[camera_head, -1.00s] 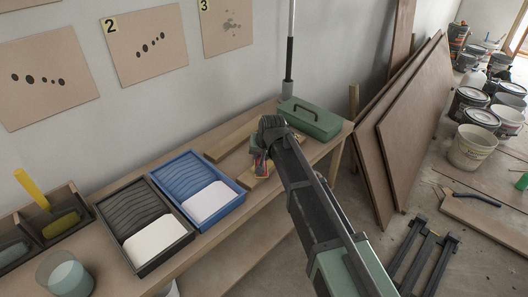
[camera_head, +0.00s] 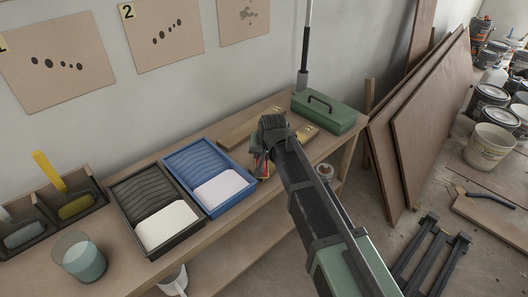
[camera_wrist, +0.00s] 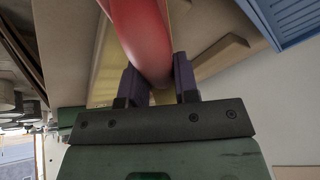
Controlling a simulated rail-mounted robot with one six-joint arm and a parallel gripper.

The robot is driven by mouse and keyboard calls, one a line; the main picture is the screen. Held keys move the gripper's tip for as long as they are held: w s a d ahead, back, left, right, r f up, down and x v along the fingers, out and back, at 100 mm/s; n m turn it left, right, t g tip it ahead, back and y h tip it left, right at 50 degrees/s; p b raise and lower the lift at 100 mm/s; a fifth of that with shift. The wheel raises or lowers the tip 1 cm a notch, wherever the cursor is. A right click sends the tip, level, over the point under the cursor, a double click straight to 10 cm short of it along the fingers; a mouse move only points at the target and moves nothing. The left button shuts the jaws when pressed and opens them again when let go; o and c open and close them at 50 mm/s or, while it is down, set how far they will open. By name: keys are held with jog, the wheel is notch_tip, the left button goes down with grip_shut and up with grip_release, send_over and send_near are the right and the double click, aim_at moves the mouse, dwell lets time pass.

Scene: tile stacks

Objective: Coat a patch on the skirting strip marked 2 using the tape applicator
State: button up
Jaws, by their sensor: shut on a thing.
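My gripper (camera_wrist: 158,85) is shut on a smooth red thing in the wrist view, likely the tape applicator (camera_wrist: 143,35). Its working end is hidden between and beyond the fingers. In the head view my gripper is low over the bench, right of the blue tray, and mostly hidden by my arm. Wooden strips lie on the bench; one is behind my gripper (camera_head: 236,137), and another shows by small yellow labels (camera_head: 308,131). The label numbers are too small to read. In the wrist view a pale yellowish strip (camera_wrist: 108,70) lies beneath the red thing; contact cannot be told.
A blue tray (camera_head: 243,207) and a black tray (camera_head: 124,213) with white pads stand left of my gripper. A green toolbox (camera_head: 325,113) is at the bench's right end. A cup (camera_head: 80,257) stands front left. Numbered boards (camera_head: 165,28) hang on the wall. Brown panels lean at right.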

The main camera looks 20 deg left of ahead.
jog(key=shift+r+p, duration=2.95)
jog(key=shift+p, duration=0.05)
notch_tip(320, 180, up, 3)
jog(key=p, duration=0.3)
jog(key=shift+r, duration=0.2)
jog(key=shift+f, duration=0.15)
